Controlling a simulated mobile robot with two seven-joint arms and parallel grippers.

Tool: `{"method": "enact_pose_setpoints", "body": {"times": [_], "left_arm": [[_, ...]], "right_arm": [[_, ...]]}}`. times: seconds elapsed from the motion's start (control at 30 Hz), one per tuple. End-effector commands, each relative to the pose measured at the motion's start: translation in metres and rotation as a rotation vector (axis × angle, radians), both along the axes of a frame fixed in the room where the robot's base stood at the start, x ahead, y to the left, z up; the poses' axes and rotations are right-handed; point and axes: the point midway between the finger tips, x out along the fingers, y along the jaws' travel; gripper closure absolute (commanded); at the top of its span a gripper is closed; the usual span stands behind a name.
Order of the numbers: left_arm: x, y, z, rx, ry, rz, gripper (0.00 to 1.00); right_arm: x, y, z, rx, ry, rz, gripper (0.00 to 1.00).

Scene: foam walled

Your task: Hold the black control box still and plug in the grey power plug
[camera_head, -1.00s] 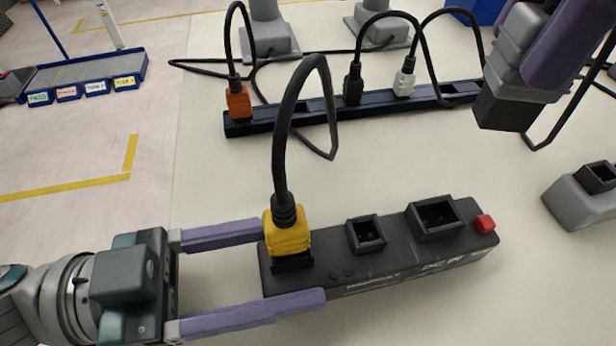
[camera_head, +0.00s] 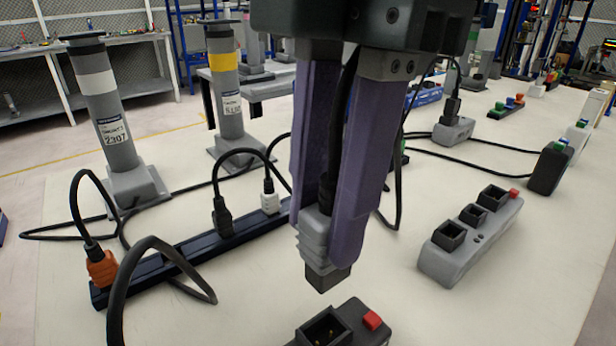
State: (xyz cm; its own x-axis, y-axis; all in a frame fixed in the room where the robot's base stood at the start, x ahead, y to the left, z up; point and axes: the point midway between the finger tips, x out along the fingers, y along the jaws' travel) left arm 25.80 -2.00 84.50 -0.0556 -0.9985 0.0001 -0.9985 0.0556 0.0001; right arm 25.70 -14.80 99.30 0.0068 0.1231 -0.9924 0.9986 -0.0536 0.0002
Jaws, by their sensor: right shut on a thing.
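The black control box (camera_head: 378,338) shows only in part at the bottom edge, with its red button (camera_head: 372,320) and one open socket (camera_head: 323,333) in view. My right gripper (camera_head: 320,232) points down above it. Its purple fingers are shut on the grey power plug (camera_head: 315,245), whose dark front end (camera_head: 327,278) points down. The plug is apart from the box, above the visible socket in the picture. Its black cable runs up between the fingers. My left gripper and the rest of the box are outside the picture.
A dark power strip (camera_head: 180,256) with orange (camera_head: 102,268), black and white plugs lies behind at the left. A grey socket box (camera_head: 470,243) sits to the right. Black cables loop over the table. A thick black cable (camera_head: 140,262) arches at lower left.

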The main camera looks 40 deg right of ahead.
Motion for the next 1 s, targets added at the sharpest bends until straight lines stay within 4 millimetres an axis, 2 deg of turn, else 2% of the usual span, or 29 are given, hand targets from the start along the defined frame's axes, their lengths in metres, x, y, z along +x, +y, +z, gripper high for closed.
{"method": "enact_pose_setpoints", "body": {"times": [0.5,1.0], "left_arm": [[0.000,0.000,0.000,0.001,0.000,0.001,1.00],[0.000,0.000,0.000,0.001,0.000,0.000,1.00]], "right_arm": [[0.000,0.000,-0.047,0.001,0.002,-0.002,1.00],[0.000,0.000,-0.054,0.000,0.000,-0.001,1.00]]}}
